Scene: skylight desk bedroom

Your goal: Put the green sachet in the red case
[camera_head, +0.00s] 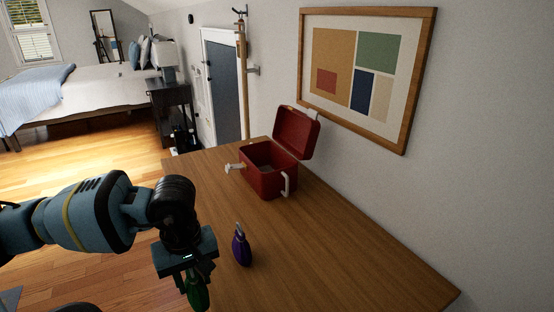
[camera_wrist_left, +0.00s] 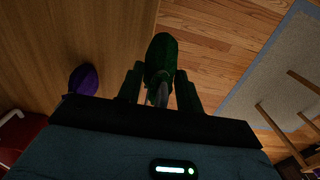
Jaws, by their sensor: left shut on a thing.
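The green sachet (camera_head: 198,293) hangs in my left gripper (camera_head: 195,272), near the left edge of the desk in the head view. In the left wrist view the sachet (camera_wrist_left: 160,58) sits between the two fingers of the left gripper (camera_wrist_left: 159,85), which is shut on it. The red case (camera_head: 268,182) stands farther back on the desk with its lid (camera_head: 296,132) raised, and its inside looks empty from here. The left gripper is in front of the case and apart from it. My right gripper is not in view.
A purple sachet-like item (camera_head: 241,248) stands on the wooden desk (camera_head: 330,250), just right of the left gripper. The case has pale handles or latches on its sides. The desk's right part is clear. A wall with a framed picture (camera_head: 367,75) runs behind.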

